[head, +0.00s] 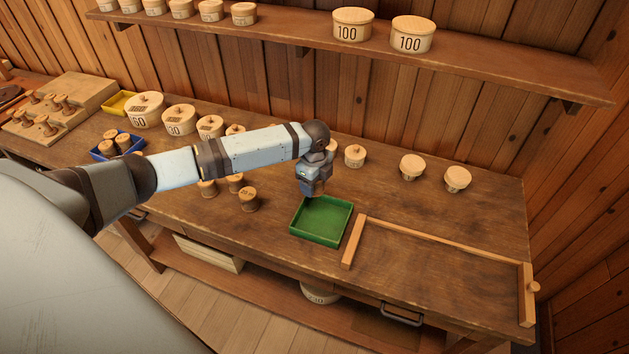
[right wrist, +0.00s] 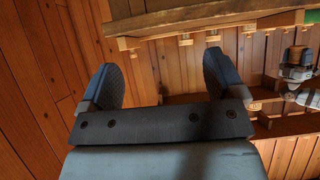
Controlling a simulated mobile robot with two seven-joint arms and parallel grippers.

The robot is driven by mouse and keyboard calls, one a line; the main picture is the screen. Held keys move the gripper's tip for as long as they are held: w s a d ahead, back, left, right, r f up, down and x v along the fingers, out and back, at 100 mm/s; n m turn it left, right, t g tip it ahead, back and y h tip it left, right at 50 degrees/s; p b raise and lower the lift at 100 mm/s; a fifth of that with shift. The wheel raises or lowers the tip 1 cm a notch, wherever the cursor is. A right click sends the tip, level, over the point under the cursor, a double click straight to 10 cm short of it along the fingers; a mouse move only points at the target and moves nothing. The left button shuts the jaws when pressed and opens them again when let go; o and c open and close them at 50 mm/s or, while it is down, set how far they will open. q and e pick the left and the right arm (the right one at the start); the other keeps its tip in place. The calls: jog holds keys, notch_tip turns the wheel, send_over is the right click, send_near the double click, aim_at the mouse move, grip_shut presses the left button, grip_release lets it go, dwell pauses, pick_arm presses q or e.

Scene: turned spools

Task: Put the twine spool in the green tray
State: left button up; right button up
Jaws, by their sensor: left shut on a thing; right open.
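The green tray (head: 338,239) lies on the workbench near its front edge and is empty where I can see it. My left gripper (head: 316,194) points down just above the tray's back left corner. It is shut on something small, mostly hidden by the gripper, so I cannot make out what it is. Several spools (head: 249,200) stand on the bench left of the tray; I cannot tell whether one is the twine spool. My right gripper (right wrist: 163,85) is open and empty, away from the bench. The green tray also shows at the right wrist view's top right corner (right wrist: 312,17).
A wooden rail frame (head: 440,241) lies right of the tray. Lidded canisters (head: 411,167) stand along the back. A blue tray (head: 103,151) with spools, a yellow tray (head: 117,104) and a peg board (head: 78,98) are at left. A shelf (head: 480,63) hangs above.

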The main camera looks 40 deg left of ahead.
pick_arm(q)
jog(key=shift+f+b, duration=0.5)
jog(key=shift+f, duration=0.1)
jog(key=b, duration=0.5)
send_over(314, 213)
notch_tip(314, 213, down, 6)
jog(key=shift+r, duration=0.2)
notch_tip(314, 213, down, 3)
jog(key=shift+r+b, duration=0.2)
jog(key=shift+b, duration=0.25)
jog(key=shift+f, duration=0.65)
jog(key=o, duration=1)
